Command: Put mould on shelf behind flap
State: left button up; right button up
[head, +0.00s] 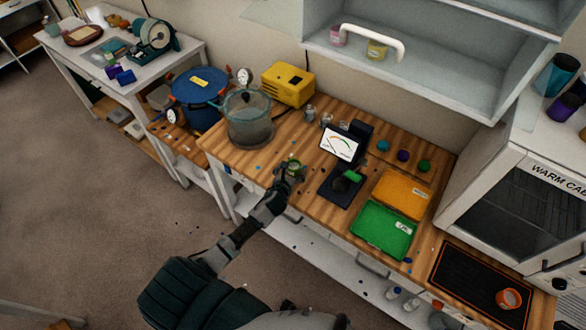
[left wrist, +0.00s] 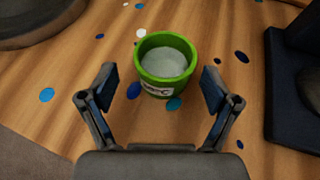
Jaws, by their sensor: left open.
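A small round green mould (left wrist: 166,62) with a white label and a pale grey-green fill stands upright on the wooden bench in the left wrist view. It also shows in the head view (head: 294,165). My left gripper (head: 287,176) is open and empty; in the left wrist view its fingers (left wrist: 157,90) stand either side of the near side of the mould, apart from it.
A clear chamber (head: 248,122) stands left of the mould, and a black scale (head: 341,187) with a display stands right. Orange (head: 392,190) and green trays (head: 368,225) lie further right. A warming cabinet (head: 520,210) stands at the right. Coloured spots dot the bench.

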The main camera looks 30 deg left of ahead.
aim_at(295, 164)
pick_arm(q)
jog(key=x, duration=0.2)
jog(key=shift+w, duration=0.35)
jog(key=shift+w+d+f, duration=0.1)
jog(key=shift+w+f, duration=0.05)
jog(key=shift+w, duration=0.1)
jog(key=shift+s+d, duration=0.1)
jog(key=c, duration=1.4)
